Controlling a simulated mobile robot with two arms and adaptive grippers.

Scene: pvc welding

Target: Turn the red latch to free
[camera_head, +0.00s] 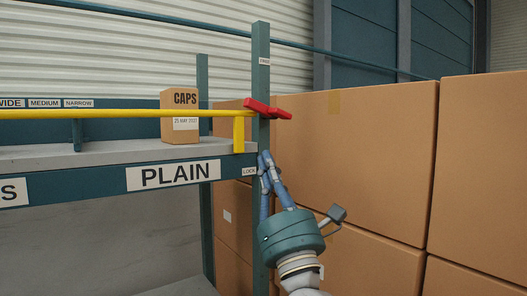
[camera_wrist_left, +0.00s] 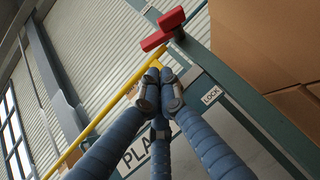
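The red latch (camera_head: 268,109) sits on the teal shelf post (camera_head: 261,60), at the end of the yellow bar (camera_head: 120,114). It points to the right and slightly down in the head view. In the left wrist view the red latch (camera_wrist_left: 164,30) is at the top, beyond my fingertips. My left gripper (camera_head: 265,157) is below the latch, in front of the post, apart from the latch. Its blue fingers (camera_wrist_left: 160,78) are drawn together with nothing between them. My right gripper is not in view.
A CAPS box (camera_head: 180,118) stands on the shelf behind the yellow bar. The shelf front carries a PLAIN label (camera_head: 173,175) and a small LOCK label (camera_wrist_left: 211,95) near the post. Large cardboard boxes (camera_head: 370,140) are stacked on the right, close to my arm.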

